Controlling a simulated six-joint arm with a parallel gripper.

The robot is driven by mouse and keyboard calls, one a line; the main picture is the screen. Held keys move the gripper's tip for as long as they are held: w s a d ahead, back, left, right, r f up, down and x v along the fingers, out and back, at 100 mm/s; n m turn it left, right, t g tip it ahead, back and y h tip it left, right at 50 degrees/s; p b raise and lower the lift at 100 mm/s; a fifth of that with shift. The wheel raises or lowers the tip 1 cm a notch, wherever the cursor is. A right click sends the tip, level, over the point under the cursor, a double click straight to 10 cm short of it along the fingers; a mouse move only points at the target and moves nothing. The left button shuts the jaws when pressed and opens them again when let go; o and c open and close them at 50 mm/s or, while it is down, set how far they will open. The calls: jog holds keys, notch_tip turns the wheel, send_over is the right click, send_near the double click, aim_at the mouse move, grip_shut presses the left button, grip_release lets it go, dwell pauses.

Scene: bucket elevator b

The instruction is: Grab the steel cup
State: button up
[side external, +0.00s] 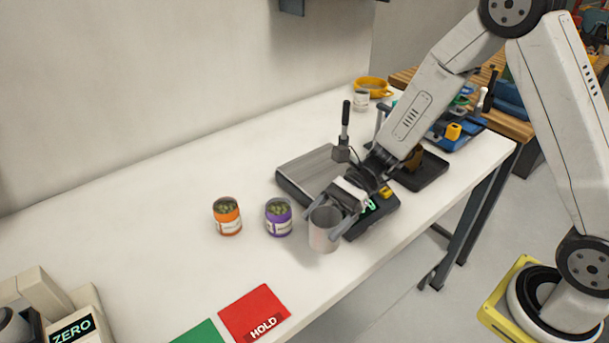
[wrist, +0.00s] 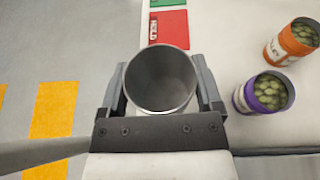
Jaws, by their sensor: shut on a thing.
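The steel cup (side external: 324,230) is a plain grey open-topped cylinder near the front edge of the white table in the side view. In the wrist view the cup (wrist: 161,80) is upright, and its interior looks empty. My gripper (side external: 338,211) is shut on the cup, with one finger on each side of its wall. In the wrist view my gripper (wrist: 161,92) has its fingers left and right of the cup. I cannot tell whether the cup's base touches the table.
A purple jar (side external: 278,217) and an orange jar (side external: 227,216) stand left of the cup. A red HOLD mat (side external: 254,311) and a green mat (side external: 199,334) lie toward the front. A grey-topped device (side external: 313,172) is behind my gripper. The table left of the jars is clear.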

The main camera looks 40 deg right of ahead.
jog(key=s+d+r, duration=0.2)
jog(key=s+r, duration=0.2)
jog(key=s, duration=0.5)
jog(key=shift+d+r, duration=0.35)
jog(key=shift+d, duration=0.05)
jog(key=shift+s, duration=0.1)
